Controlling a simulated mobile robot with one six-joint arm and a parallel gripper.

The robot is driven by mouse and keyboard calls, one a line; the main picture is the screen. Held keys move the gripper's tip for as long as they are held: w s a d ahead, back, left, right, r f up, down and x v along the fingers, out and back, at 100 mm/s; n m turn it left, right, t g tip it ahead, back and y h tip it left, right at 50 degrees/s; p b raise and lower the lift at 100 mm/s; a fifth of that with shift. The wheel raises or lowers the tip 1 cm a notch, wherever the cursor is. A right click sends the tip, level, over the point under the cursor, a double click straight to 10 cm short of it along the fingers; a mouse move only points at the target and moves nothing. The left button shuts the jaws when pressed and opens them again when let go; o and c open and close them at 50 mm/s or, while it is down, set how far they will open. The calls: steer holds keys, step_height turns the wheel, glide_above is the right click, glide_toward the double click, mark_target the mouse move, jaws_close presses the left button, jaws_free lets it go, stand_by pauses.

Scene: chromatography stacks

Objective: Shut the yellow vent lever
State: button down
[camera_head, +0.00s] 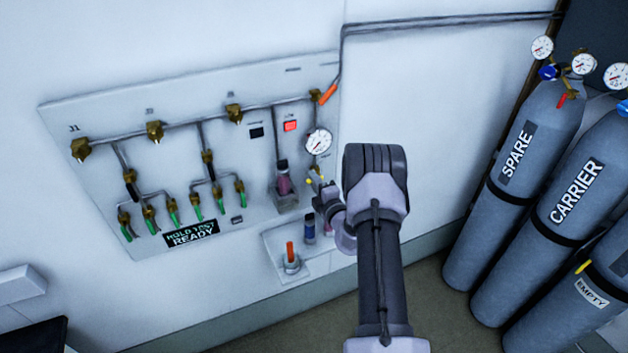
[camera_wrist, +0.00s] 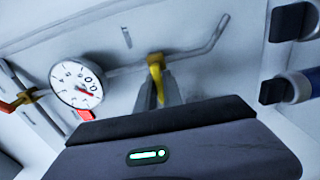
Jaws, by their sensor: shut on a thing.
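The yellow vent lever (camera_wrist: 155,75) sits on a thin pipe in the wrist view, to the right of a round gauge. My gripper (camera_wrist: 157,88) is shut on the lever, with a grey finger on each side of it. In the head view my gripper (camera_head: 318,187) is at the panel's lower right, below the gauge. Only small yellow bits of the lever (camera_head: 309,181) show there. The lever's exact angle to the pipe is hard to tell.
The gauge (camera_head: 319,141) is close above my gripper. The wall panel (camera_head: 80,110) carries several brass valves and green levers. A small shelf (camera_head: 320,265) with containers is just below. Gas cylinders (camera_head: 515,160) stand at the right, with open floor before them.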

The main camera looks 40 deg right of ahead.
steer(key=c, duration=1.5)
jaws_free()
steer(key=v, duration=1.7)
steer(key=shift+s+p, duration=0.2)
steer(key=shift+p, duration=0.15)
